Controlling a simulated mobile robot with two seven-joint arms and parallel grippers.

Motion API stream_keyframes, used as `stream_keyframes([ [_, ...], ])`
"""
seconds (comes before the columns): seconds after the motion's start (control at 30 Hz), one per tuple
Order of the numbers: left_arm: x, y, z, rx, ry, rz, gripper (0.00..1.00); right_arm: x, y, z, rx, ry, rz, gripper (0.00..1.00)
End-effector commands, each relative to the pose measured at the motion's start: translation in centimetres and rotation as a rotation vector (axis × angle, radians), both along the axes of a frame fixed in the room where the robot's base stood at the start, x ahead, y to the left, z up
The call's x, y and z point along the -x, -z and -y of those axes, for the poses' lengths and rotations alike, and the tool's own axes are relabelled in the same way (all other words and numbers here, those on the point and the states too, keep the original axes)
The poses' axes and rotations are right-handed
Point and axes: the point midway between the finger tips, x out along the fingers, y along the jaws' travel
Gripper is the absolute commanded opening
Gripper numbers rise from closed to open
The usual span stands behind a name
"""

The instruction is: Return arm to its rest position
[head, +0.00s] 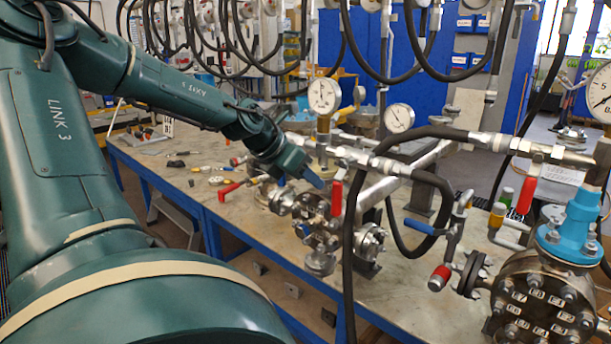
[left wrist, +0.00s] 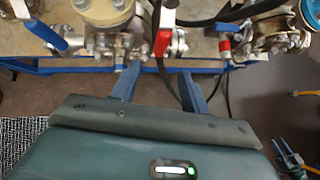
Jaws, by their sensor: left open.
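My left arm (head: 190,85), dark green, reaches in from the left across the workbench. Its gripper (head: 308,176) is beside the flanged valve assembly (head: 318,225) near the middle of the bench; the head view does not show clearly whether they touch. In the left wrist view my left gripper (left wrist: 160,85) has its two blue fingers apart with nothing between them. The fingers point toward the bench edge, where flanged fittings (left wrist: 110,43) and a red handle (left wrist: 163,30) show.
The bench (head: 215,215) has a blue frame and loose tools on its left part. Black hoses (head: 350,240) hang and loop around the fittings. Pressure gauges (head: 324,95) stand above. A large flanged vessel (head: 540,300) with a blue fitting (head: 575,225) is at the right.

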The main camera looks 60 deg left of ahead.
Motion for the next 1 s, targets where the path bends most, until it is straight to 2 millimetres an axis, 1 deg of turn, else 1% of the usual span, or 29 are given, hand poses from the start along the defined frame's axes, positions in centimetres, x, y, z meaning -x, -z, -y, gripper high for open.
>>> stream_keyframes([
  [0.47,-0.1,0.0,0.0,0.001,0.001,0.0,0.45,0.3,0.3,0.0,0.001,-0.002,-0.009,0.43],
  [0.57,-0.6,1.0,0.6,0.032,0.005,0.0,0.45,0.3,0.3,0.0,0.001,-0.002,-0.01,0.43],
  [0.67,-1.9,4.1,2.7,0.133,0.013,-0.002,0.45,0.3,0.3,0.0,0.002,-0.002,-0.011,0.43],
  [0.77,-3.6,8.9,6.5,0.308,0.008,-0.007,0.45,0.3,0.2,0.0,0.003,-0.001,-0.013,0.43],
  [0.8,-4.2,10.9,8.3,0.39,-0.003,-0.01,0.45,0.3,0.1,0.0,0.003,-0.001,-0.015,0.43],
  [0.87,-4.7,13.8,11.1,0.517,-0.027,-0.017,0.45,0.4,0.1,0.1,0.004,0.0,-0.016,0.43],
  [0.9,-4.9,15.6,12.9,0.6,-0.049,-0.023,0.45,0.4,0.2,0.1,0.005,0.001,-0.018,0.43],
  [0.97,-5.1,18.0,15.7,0.726,-0.091,-0.033,0.45,0.4,0.2,0.2,0.007,0.003,-0.022,0.43],
  [1.0,-5.1,19.5,17.5,0.81,-0.123,-0.04,0.45,0.4,0.2,0.2,0.008,0.003,-0.024,0.43],
])
